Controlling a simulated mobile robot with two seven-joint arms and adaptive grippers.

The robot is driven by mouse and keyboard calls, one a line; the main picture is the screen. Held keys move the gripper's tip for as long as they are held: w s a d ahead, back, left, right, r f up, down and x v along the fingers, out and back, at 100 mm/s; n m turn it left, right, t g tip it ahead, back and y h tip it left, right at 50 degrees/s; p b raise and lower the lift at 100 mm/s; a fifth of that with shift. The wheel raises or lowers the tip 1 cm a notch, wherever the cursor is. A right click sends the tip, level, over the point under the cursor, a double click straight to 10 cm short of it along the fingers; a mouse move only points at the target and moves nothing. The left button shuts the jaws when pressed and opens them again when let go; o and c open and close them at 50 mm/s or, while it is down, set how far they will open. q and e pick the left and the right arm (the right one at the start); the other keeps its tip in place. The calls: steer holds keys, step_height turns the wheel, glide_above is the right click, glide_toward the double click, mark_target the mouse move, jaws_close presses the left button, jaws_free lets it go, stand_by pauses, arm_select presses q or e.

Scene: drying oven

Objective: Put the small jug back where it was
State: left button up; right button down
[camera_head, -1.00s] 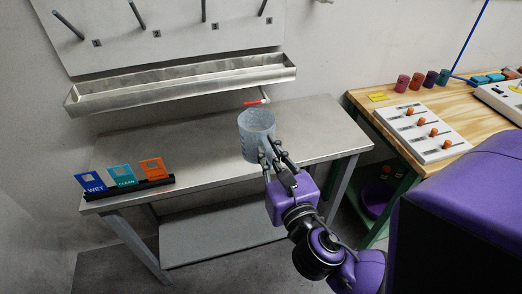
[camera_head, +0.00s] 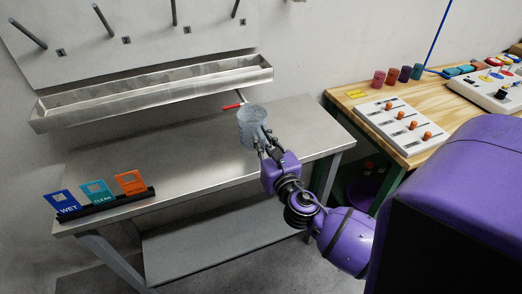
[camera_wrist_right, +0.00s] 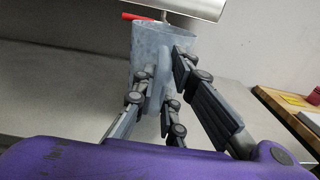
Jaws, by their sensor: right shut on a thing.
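The small jug (camera_head: 251,127) is a translucent grey-blue vessel, held upright above or at the right part of the steel bench (camera_head: 190,165). Whether its base touches the bench I cannot tell. My right gripper (camera_head: 262,143) is shut on the jug from the near side. In the right wrist view the jug (camera_wrist_right: 160,45) stands between the fingers of my gripper (camera_wrist_right: 160,92), which close around its handle side. My left gripper is not in view.
A metal trough (camera_head: 155,92) with a red-handled valve (camera_head: 232,106) runs behind the bench, under a panel of pegs (camera_head: 130,30). A rack of WET, CLEAN and orange cards (camera_head: 105,203) stands at the left. A wooden table (camera_head: 365,95) with slider controls (camera_head: 405,125) is at the right.

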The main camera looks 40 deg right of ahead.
steer(key=f, duration=0.2)
steer(key=f+b, duration=0.1)
steer(key=f, duration=0.1)
steer(key=shift+w+d, duration=0.25)
steer(key=shift+w, duration=0.1)
steer(key=shift+r, duration=0.1)
steer(key=shift+f, duration=0.2)
steer(key=c, duration=1.8)
jaws_free()
